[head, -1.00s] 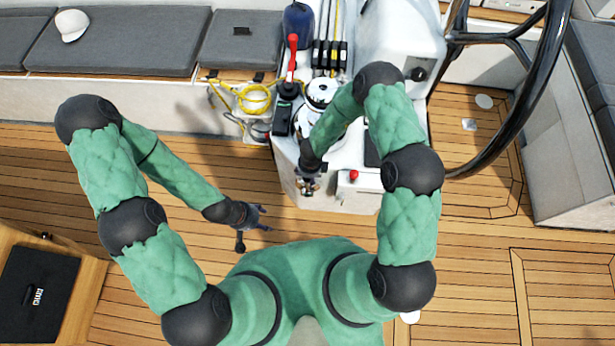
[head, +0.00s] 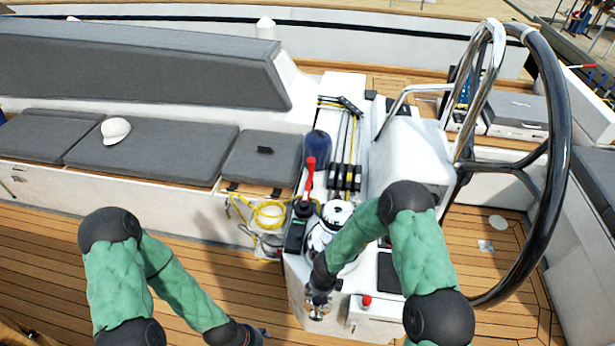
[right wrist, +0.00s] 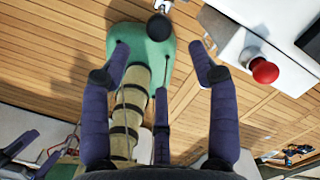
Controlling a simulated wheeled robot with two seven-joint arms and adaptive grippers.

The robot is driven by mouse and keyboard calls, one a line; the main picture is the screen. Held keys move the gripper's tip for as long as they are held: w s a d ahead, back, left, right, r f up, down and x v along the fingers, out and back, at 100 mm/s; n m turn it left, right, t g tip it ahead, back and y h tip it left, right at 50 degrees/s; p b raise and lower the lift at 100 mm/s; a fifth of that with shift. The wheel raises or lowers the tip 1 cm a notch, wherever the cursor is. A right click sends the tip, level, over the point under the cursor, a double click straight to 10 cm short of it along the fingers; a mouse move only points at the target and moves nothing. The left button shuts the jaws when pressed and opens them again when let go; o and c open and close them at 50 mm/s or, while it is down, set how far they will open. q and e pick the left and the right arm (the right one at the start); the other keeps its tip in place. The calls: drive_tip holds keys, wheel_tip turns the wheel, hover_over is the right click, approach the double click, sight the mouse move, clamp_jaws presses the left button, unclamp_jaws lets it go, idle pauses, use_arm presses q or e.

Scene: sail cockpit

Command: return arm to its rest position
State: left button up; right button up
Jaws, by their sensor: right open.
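My right gripper (head: 318,304) hangs in front of the white console's near face, close to the red knob. In the right wrist view its dark fingers (right wrist: 160,62) are spread apart with nothing between them. My left gripper (head: 256,333) shows only in part at the bottom edge of the head view, low over the deck. Its fingers are too cut off to tell whether they are open or shut.
The white console (head: 356,330) carries a winch (head: 337,213), a red-handled lever (head: 309,178) and a red knob (head: 366,300). The steering wheel (head: 556,150) stands to the right. A cushioned bench (head: 170,160) holds a white cap (head: 116,130). Deck at left is clear.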

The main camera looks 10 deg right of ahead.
drive_tip(key=s+f+n+y+b, duration=0.1)
drive_tip(key=s+f+n+b, duration=0.5)
drive_tip(key=n, duration=0.6)
drive_tip(key=s+f+n+y+b, duration=0.2)
drive_tip(key=s+f+n+b, duration=0.3)
drive_tip(key=s+n, duration=0.5)
drive_tip(key=shift+s+d+f+n+g+y+b, duration=0.2)
drive_tip(key=shift+f+n+g+y+b, duration=0.15)
drive_tip(key=shift+n+b, duration=1.15)
drive_tip(key=shift+n+p, duration=0.3)
drive_tip(key=shift+p, duration=0.05)
